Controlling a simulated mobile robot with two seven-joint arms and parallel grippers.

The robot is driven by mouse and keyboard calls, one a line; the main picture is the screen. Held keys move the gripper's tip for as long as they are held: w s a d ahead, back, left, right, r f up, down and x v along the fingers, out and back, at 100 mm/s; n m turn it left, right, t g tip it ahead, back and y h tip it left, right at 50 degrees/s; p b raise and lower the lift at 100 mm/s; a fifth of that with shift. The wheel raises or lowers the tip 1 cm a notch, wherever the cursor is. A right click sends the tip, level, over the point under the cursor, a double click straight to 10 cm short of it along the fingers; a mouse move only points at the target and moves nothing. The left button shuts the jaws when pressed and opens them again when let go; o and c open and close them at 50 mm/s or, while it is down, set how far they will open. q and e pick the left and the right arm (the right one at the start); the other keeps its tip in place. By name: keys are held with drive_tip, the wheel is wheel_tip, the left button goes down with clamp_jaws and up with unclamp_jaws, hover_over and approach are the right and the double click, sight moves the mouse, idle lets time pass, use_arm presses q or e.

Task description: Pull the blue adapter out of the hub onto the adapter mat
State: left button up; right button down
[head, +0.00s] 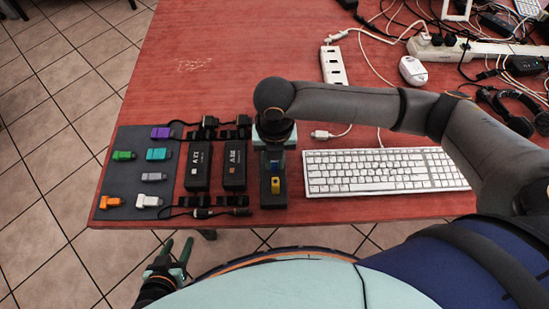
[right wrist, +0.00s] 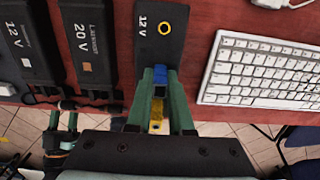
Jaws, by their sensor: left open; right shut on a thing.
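The blue adapter (right wrist: 160,77) is between the green fingers of my right gripper (right wrist: 159,90), which is shut on it. In the head view, a bit of the blue adapter (head: 275,164) shows below my right gripper (head: 273,146). The dark hub (head: 266,200) is under that gripper; I cannot tell whether the adapter is still seated. A yellow adapter (head: 275,185) stands just nearer than the blue one. The dark grey adapter mat (head: 127,140) lies at the table's left end. My left gripper (head: 176,256) is open and empty, off the table's front edge.
Purple (head: 160,132), green (head: 123,155), teal (head: 158,154), grey, orange and white adapters lie on the mat. Two black power bricks (head: 197,166) (head: 234,165) with cables stand between mat and hub. A white keyboard (head: 385,170) lies right of the hub.

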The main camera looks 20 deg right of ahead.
drive_tip(key=shift+r, duration=0.15)
drive_tip(key=shift+r+p, duration=1.4)
drive_tip(key=shift+p, duration=0.35)
drive_tip(key=c, duration=1.4)
unclamp_jaws()
drive_tip(key=shift+c, duration=0.2)
clamp_jaws()
